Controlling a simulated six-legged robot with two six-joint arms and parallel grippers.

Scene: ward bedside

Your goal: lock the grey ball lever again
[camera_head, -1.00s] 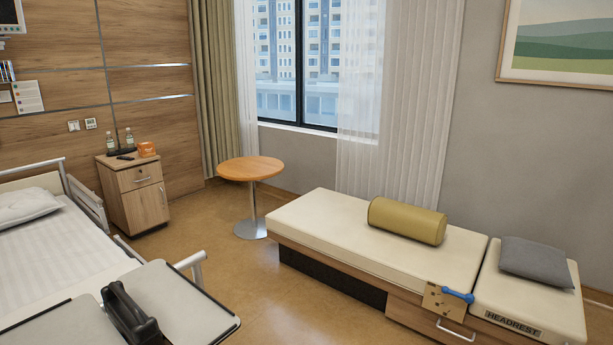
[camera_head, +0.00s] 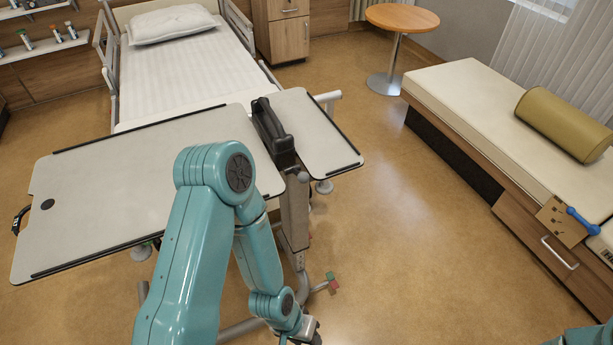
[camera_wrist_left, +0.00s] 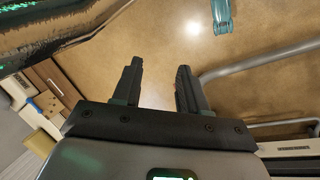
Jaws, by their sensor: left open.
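A small grey ball (camera_head: 302,177) shows at the top of the dark grey upright under the overbed table (camera_head: 110,185), below its smaller right-hand panel. It looks like the ball of the lever; how the lever is set is too small to tell. My left gripper (camera_head: 308,333) is at the bottom of the head view, well below the ball and partly cut off. In the left wrist view my left gripper (camera_wrist_left: 158,88) is open with nothing between its fingers. The ball cannot be made out there. My right gripper is out of view.
A bed (camera_head: 180,75) stands behind the table. Red and green pedals (camera_head: 332,281) sit low by the table's base. A cream bench (camera_head: 470,90) with an olive bolster (camera_head: 563,123) stands at the right. The floor between table and bench is clear.

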